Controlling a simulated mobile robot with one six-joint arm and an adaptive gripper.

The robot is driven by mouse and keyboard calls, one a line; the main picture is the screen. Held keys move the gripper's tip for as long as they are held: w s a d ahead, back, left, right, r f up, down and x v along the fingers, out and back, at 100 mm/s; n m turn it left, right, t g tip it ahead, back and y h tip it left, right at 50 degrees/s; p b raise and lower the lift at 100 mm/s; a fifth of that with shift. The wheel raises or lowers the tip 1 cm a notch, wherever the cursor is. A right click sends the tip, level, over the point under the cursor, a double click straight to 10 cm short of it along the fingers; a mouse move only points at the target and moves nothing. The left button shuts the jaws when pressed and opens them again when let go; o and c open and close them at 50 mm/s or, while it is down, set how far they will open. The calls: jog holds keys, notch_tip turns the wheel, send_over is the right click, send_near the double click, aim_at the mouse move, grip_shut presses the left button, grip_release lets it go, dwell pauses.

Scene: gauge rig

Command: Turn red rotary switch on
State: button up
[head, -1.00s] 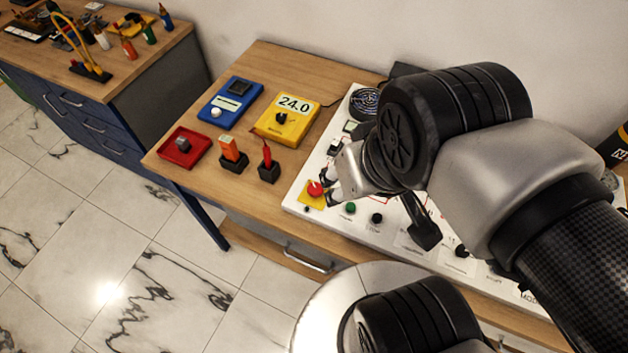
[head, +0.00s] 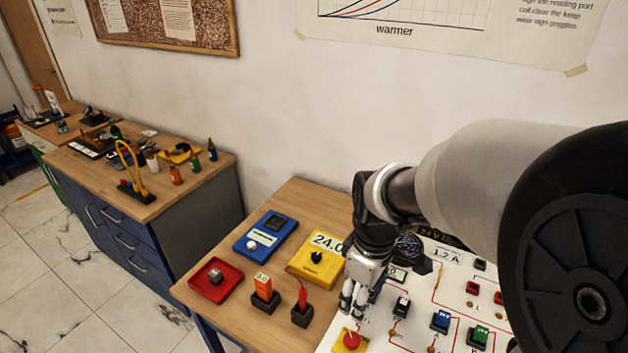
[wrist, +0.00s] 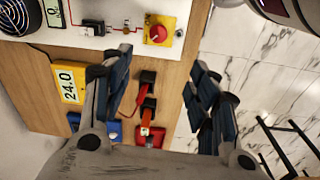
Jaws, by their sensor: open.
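The red rotary switch (head: 351,339) is a red knob on a yellow plate, at the near left corner of the white panel (head: 378,338). It is partly cut off at the bottom of the head view. In the wrist view the red knob (wrist: 158,33) shows whole, beyond and between the fingertips, apart from them. My gripper (head: 353,302) points down just above and behind the switch in the head view. Its two dark fingers stand wide apart with nothing between them in the wrist view (wrist: 160,75).
Left of the panel stand a yellow meter (head: 316,262) reading 24.0, a blue device (head: 265,236), a red tray (head: 216,279), and orange and red tools in black holders. Coloured switches (head: 478,335) fill the panel's right side. My arm hides part of the panel.

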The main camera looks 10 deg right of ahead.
aim_at(352, 339)
jog(key=shift+n+g, duration=0.3)
jog(key=shift+n, duration=0.3)
jog(key=f+b, duration=0.1)
jog(key=f, duration=0.5)
jog(key=w+f+b, duration=0.1)
jog(key=f+b, duration=0.1)
jog(key=f, duration=0.5)
jog(key=f+b, duration=0.2)
jog(key=f, duration=0.5)
jog(key=shift+w, duration=0.25)
jog(key=shift+c, duration=0.5)
jog(key=c, duration=1)
